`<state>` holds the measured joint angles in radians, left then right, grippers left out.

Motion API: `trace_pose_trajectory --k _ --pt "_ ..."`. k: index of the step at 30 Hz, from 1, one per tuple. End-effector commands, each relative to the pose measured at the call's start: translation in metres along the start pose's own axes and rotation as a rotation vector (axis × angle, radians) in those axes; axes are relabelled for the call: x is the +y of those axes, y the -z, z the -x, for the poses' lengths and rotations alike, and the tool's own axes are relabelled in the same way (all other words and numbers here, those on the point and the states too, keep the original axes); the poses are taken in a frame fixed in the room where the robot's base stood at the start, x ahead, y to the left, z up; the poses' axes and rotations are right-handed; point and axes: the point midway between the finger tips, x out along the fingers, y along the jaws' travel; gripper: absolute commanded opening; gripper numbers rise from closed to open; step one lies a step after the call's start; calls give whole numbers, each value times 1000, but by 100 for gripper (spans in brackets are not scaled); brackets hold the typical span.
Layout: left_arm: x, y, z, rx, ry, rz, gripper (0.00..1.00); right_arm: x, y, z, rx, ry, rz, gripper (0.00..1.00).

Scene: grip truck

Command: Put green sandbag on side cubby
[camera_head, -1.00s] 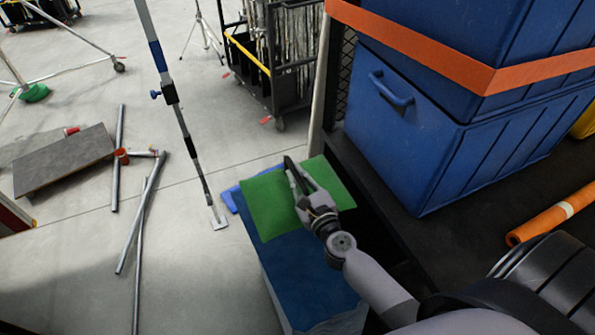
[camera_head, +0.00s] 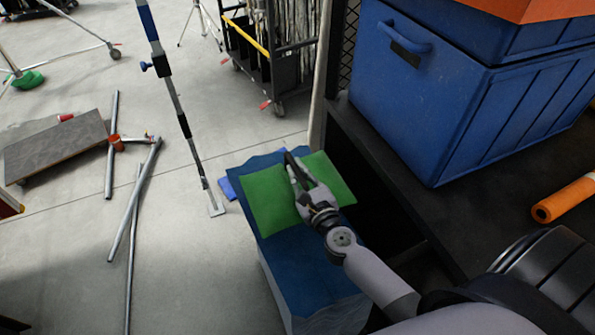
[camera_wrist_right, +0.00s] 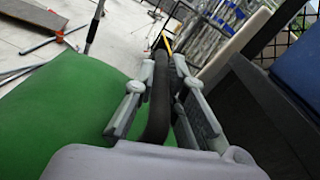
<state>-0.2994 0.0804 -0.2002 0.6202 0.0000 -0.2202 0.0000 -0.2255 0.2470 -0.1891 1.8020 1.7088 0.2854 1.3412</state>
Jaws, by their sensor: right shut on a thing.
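The green sandbag (camera_head: 272,199) is in the middle of the head view, over the top of a blue-covered stack (camera_head: 300,268). I cannot tell whether it touches the stack. My right gripper (camera_head: 296,172) is shut on the sandbag's black handle. In the right wrist view, the two fingers (camera_wrist_right: 158,95) stand on either side of the dark handle (camera_wrist_right: 160,90), and the green bag (camera_wrist_right: 60,115) spreads to the left. A dark opening (camera_head: 372,195), perhaps the side cubby, lies right of the bag, below the edge of the black truck bed. My left gripper is not in view.
A blue crate (camera_head: 450,100) stands on the black truck bed (camera_head: 400,150) at the right, with an orange roll (camera_head: 562,200) near it. A pole on a foot (camera_head: 190,140) stands left of the stack. Metal tubes (camera_head: 130,210) lie on the floor.

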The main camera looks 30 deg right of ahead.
Motion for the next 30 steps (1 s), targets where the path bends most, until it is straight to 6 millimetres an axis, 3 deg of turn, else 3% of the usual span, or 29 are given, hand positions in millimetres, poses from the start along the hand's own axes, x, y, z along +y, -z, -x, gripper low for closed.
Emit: trace_pose_trajectory --k 2,12,22,23,30 --pt "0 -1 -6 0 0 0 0 -1 -2 -2 -13 5 1 0" --pt "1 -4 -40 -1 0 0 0 10 32 -3 -13 4 1 0" --pt "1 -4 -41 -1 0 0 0 10 32 -3 -13 4 1 0" --pt "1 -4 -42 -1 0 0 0 12 40 -1 1 -1 1 13" --pt "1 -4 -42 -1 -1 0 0 12 39 -1 0 1 1 29"
